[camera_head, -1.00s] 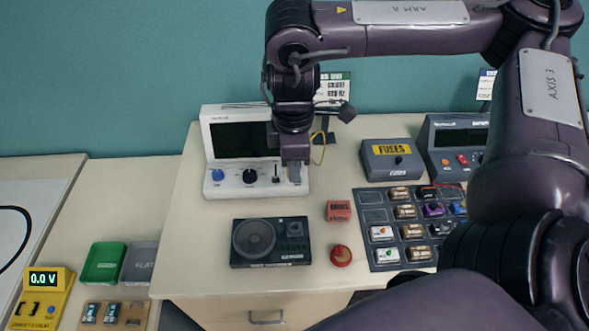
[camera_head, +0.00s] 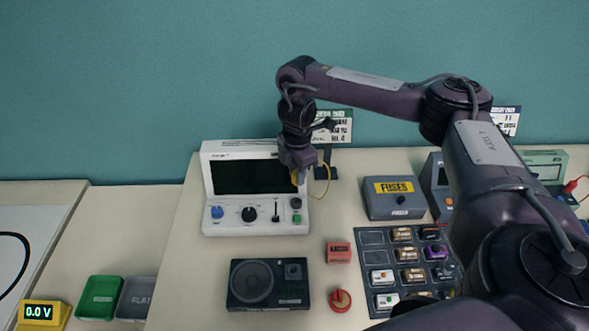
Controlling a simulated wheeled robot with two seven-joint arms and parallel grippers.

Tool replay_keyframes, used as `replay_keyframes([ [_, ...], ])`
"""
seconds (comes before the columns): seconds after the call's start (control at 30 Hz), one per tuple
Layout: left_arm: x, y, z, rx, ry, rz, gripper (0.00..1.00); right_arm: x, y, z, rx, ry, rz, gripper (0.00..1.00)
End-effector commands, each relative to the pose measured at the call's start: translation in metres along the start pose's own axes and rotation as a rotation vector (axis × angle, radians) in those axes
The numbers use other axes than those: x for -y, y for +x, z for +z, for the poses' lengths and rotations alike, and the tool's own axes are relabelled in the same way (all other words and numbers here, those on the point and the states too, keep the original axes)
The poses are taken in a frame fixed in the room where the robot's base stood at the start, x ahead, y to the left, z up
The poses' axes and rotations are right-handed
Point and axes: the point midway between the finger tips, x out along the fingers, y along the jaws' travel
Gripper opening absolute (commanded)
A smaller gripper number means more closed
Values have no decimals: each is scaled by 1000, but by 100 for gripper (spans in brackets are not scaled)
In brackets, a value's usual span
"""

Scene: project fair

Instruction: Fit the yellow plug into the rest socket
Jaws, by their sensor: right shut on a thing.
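My right gripper (camera_head: 297,170) is shut on the yellow plug (camera_head: 295,178), of which only a small part shows below the jaws. They are in front of the right edge of the white instrument's dark screen, above its control panel. A thin yellow cable (camera_head: 328,183) loops down on the right of the gripper. I cannot tell which fitting is the rest socket. My left gripper is not in view.
A fuse box (camera_head: 394,210) and a dark parts tray (camera_head: 372,258) stand to the right. A black speaker unit (camera_head: 270,302), a red block (camera_head: 339,252) and a red round button (camera_head: 341,300) lie in front. Bare tabletop (camera_head: 340,220) shows between them.

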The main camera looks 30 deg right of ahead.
Motion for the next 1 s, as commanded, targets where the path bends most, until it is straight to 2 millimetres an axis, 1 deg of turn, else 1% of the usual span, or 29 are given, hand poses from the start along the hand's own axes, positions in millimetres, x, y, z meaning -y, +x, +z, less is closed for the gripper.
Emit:
replay_keyframes([
  [0.27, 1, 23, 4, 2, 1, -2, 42, 0, 20, 0, 0, 2, 2, 0],
  [0.6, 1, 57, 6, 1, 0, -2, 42, 0, 49, 0, 0, 4, 1, 0],
  [0.63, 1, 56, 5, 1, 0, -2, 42, 0, 51, 0, 0, 4, -1, 0],
  [0.8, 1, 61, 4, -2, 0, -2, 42, 0, 63, 0, 0, 2, 0, 0],
  [1.0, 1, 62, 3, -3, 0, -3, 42, 0, 68, 0, -1, 2, 1, 0],
])
